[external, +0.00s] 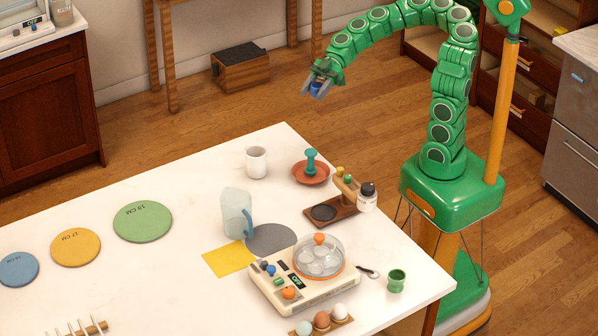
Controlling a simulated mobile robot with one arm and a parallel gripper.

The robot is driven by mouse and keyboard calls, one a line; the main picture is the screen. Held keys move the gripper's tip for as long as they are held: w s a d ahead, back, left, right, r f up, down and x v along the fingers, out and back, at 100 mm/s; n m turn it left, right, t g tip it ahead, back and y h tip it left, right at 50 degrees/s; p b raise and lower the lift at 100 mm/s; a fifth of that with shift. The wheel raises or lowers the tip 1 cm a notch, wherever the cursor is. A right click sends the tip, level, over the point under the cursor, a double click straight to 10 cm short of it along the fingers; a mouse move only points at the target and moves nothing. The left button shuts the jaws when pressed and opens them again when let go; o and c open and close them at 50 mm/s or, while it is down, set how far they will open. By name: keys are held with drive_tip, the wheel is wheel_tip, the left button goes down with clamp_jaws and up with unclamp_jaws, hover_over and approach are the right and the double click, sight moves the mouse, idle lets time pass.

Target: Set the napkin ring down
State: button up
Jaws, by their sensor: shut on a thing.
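My gripper (316,94) is at the end of the green arm, raised high and beyond the back edge of the white table in this view. The ring is in the air, apart from any surface. The white table (150,290) is below and in front of the gripper.
A white mug (256,162), a terracotta dish with a teal post (311,171) and a wooden stand (333,210) are near the table's back edge. A jug (236,213), an egg cooker (303,278) and a green cup (397,281) stand nearer. Round mats (143,222) lie left, with bare tabletop around.

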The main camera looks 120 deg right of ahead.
drive_tip(key=s+r, duration=0.1)
drive_tip(key=s, duration=0.2)
hover_over(279, 150)
drive_tip(key=shift+n+y, duration=0.3)
wheel_tip(279, 150, down, 19)
drive_tip(key=shift+s+a+f, duration=0.1)
drive_tip(key=shift+s+a, duration=0.05)
drive_tip(key=shift+f, duration=1.75)
drive_tip(key=o, duration=1)
drive_tip(key=shift+f, duration=0.1)
